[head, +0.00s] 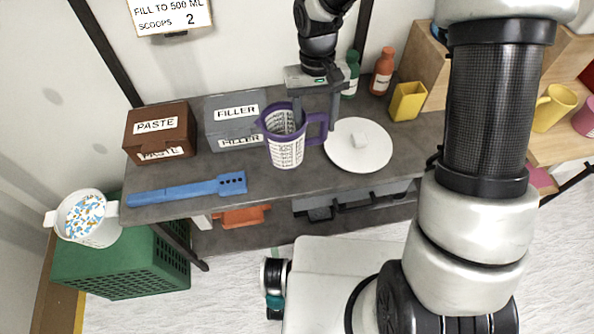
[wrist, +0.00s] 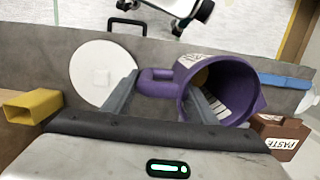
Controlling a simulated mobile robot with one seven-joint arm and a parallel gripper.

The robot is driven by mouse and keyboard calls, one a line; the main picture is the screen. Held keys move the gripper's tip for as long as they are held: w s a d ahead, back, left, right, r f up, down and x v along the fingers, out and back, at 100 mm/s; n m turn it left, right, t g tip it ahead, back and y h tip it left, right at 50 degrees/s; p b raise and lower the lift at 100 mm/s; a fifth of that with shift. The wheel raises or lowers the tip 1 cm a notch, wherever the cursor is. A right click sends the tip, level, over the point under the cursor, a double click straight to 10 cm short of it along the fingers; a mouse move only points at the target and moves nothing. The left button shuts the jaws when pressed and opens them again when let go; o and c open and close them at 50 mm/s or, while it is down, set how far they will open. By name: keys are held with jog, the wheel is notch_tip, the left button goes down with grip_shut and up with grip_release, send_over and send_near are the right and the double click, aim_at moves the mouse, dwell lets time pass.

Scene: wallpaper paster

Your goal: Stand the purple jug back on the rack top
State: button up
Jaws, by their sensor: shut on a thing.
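The purple jug (head: 287,150) has a white printed panel and a purple rim and handle. My gripper (head: 316,120) is shut on its handle side, with one finger at the jug's mouth and the other beyond the handle. In the wrist view the jug (wrist: 232,90) shows its open mouth, with the handle between the fingers of my gripper (wrist: 162,100). The jug looks roughly upright over the grey rack top (head: 210,180). I cannot tell whether its base touches the surface.
A white round plate (head: 370,158) lies close right of the jug. A grey FILLER box (head: 225,130) and brown PASTE box (head: 150,140) stand left. A blue tool (head: 185,190) lies in front. A yellow container (head: 407,101) and bottles (head: 382,72) stand back right.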

dwell(0.3)
notch_tip(320, 180, down, 10)
jog(key=shift+r, duration=0.2)
jog(key=o, duration=1.6)
